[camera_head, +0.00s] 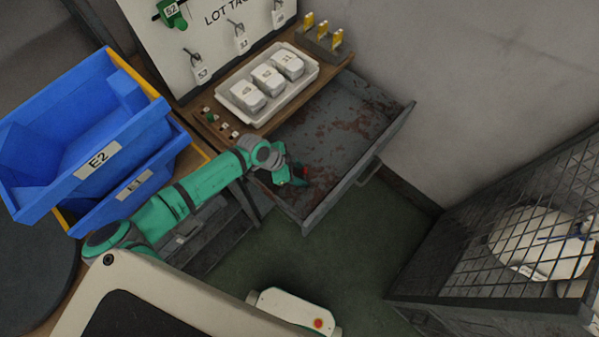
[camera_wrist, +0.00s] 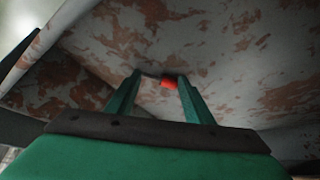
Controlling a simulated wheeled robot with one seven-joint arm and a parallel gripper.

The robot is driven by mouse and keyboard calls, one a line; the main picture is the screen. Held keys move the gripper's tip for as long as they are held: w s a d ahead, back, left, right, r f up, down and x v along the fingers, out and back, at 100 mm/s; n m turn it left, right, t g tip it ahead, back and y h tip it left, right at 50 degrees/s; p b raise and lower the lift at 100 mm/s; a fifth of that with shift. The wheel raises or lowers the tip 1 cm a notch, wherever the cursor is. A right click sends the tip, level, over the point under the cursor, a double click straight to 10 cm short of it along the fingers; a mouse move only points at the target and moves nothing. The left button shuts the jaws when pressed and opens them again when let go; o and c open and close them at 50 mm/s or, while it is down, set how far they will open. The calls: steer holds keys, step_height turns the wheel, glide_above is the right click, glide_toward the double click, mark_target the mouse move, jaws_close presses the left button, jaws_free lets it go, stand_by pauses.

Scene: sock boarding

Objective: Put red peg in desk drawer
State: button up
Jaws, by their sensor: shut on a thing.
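The desk drawer (camera_head: 345,112) is pulled open below the desk top, a grey metal tray with rust-brown patches on its floor. My gripper (camera_head: 302,177) is inside the drawer's outline, near its front left corner. A small red peg (camera_wrist: 169,84) shows between the fingertips in the wrist view, and my gripper (camera_wrist: 158,80) is shut on it. The rusty drawer floor (camera_wrist: 225,45) lies behind the peg in that view. I cannot tell whether the peg touches the floor. Most of the peg is hidden by the fingers in the head view.
A white tray with several white blocks (camera_head: 247,96) sits on the desk above the drawer. Blue bins (camera_head: 60,165) stand at the left. A tag board (camera_head: 205,50) rises behind. A wire cage (camera_head: 520,230) stands at the right. The drawer is otherwise empty where visible.

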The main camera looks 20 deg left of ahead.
steer(key=o, duration=1.1)
steer(key=shift+f, duration=0.15)
steer(key=v, duration=1.2)
